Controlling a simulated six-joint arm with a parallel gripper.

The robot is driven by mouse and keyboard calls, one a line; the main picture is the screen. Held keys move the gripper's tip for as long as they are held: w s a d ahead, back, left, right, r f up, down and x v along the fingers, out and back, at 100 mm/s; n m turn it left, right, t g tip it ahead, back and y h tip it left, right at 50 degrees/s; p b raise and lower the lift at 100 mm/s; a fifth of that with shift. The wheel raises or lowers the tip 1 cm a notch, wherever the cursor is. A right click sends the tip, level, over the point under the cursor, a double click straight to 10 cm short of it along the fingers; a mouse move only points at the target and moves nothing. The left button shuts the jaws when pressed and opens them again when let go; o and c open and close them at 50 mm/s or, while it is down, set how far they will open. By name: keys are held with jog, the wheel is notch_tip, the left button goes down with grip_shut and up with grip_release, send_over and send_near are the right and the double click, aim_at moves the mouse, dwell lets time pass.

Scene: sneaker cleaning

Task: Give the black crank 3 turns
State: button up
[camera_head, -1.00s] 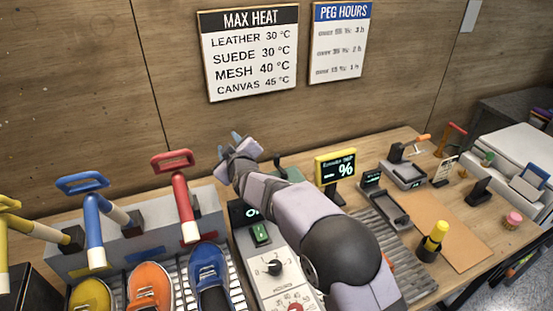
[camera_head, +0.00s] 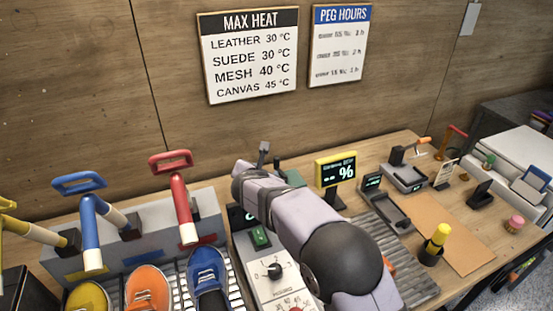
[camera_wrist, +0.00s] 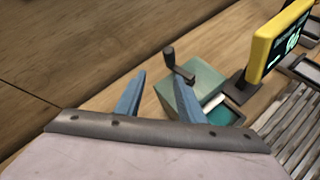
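The black crank (camera_wrist: 178,66) has an upright knob on a short arm and sits on top of a green box (camera_wrist: 205,83). In the wrist view my gripper (camera_wrist: 160,76) is open, its two blue fingers apart with nothing between them. The crank's knob shows just beyond and slightly right of the gap, near the right finger; I cannot tell whether they touch. In the head view the green box (camera_head: 294,178) is partly hidden behind my arm, and my fingers are mostly hidden too.
A yellow-framed display (camera_head: 336,169) stands right of the box, with a ribbed grey rack (camera_head: 393,240) in front. A dial panel (camera_head: 262,268) lies left of my arm. The red-handled lever (camera_head: 180,200) and shoes stand further left. The wooden wall is close behind.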

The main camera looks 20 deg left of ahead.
aim_at(276, 159)
jog(key=shift+w+d+r+n+t+h, duration=0.35)
jog(key=shift+d+r+n+t, duration=0.3)
jog(key=shift+n, duration=0.25)
jog(key=shift+w+r+n+t, duration=0.1)
jog(key=shift+r+n+t, duration=0.35)
jog(key=shift+n, duration=0.15)
jog(key=shift+w, duration=0.1)
jog(key=shift+p+x, duration=1.9)
jog(key=shift+x, duration=1.7)
jog(key=shift+c, duration=0.6)
grip_shut()
